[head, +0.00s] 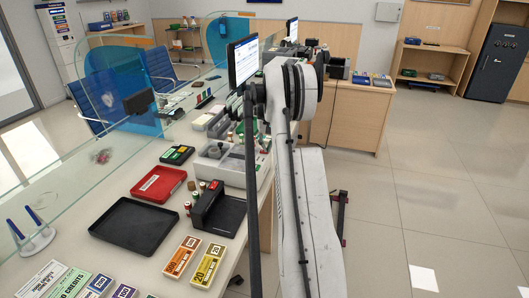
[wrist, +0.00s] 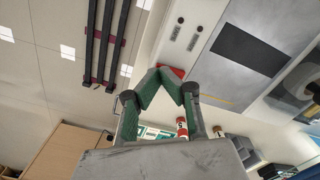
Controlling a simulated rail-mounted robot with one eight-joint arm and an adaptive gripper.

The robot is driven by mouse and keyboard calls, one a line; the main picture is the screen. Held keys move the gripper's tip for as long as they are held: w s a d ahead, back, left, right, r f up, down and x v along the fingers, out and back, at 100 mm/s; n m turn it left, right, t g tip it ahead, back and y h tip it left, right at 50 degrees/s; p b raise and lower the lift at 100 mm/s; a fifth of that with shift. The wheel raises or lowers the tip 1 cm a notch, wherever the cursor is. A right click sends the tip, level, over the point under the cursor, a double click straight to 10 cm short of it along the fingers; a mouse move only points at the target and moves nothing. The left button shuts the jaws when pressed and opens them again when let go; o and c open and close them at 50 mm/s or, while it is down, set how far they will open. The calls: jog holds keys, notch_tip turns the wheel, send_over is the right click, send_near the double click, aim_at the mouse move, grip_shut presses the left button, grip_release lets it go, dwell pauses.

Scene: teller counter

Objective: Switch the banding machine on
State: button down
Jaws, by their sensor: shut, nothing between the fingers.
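The machine in the wrist view is a light grey housing (wrist: 222,62) with a dark rectangular panel on it; I take it to be the banding machine. A pale strip on it carries two small dark fittings (wrist: 185,38). A small red part (wrist: 178,72) shows right at my fingertips and is partly hidden by them; I cannot tell whether it is the switch, its position, or whether I touch it. My gripper (wrist: 160,72) is shut and empty, its green-padded fingers meeting at the tips. In the head view a light grey machine (head: 214,170) stands beside my arm, partly hidden; my gripper is hidden there.
A red tray (head: 158,183), a black tray (head: 128,225) and a black device (head: 217,214) sit on the counter near my arm. Banknote bundles (head: 182,257) lie in front. A monitor (head: 243,62) stands behind. A glass screen (head: 60,180) runs along the left. Red-and-white rolls (wrist: 182,127) show in the wrist view.

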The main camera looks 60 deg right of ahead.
jog(key=shift+f, duration=0.15)
jog(key=shift+r+p, duration=0.9)
jog(key=shift+r, duration=2.6)
